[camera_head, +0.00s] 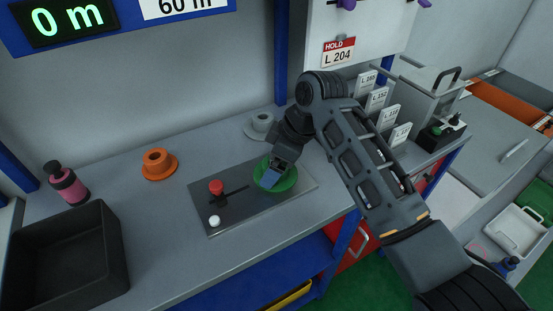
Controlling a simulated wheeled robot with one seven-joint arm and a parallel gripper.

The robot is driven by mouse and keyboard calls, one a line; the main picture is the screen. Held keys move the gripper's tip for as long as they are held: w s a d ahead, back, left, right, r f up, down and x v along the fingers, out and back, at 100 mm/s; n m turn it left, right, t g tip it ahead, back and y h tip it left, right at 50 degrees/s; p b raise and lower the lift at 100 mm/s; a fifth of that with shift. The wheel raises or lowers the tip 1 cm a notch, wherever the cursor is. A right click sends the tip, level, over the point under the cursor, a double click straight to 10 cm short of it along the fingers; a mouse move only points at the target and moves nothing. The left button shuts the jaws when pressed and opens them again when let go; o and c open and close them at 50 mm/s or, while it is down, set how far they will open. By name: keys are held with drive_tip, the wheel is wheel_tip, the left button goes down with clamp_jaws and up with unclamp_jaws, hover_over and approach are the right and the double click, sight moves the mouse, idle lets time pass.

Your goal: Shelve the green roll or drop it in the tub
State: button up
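The green roll (288,183) lies on the grey metal plate (238,215) on the bench. My gripper (271,178) is directly over the roll, reaching down at its middle, and covers its hub. I cannot tell whether the fingers are open or shut, or whether they touch the roll. A black open tub (72,262) stands at the front left of the bench; it looks empty. A blue shelf (262,277) is visible under the bench.
An orange roll (159,164) and a grey roll (260,126) lie behind the plate. A red knob (216,187) and white knob (214,220) rise from it. A pink bottle (68,184) stands at left. Displays (67,19) read "0 m" and "60 m"; a sign (338,52) reads "HOLD L 204".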

drive_tip(key=c, duration=1.3)
drive_tip(key=shift+s+a, duration=0.1)
drive_tip(key=shift+r+p, duration=0.1)
drive_tip(key=shift+p, duration=0.2)
drive_tip(key=shift+r+p, duration=1.05)
drive_tip(key=shift+r, duration=0.25)
drive_tip(key=shift+r+p, duration=0.3)
drive_tip(key=shift+r, duration=1.85)
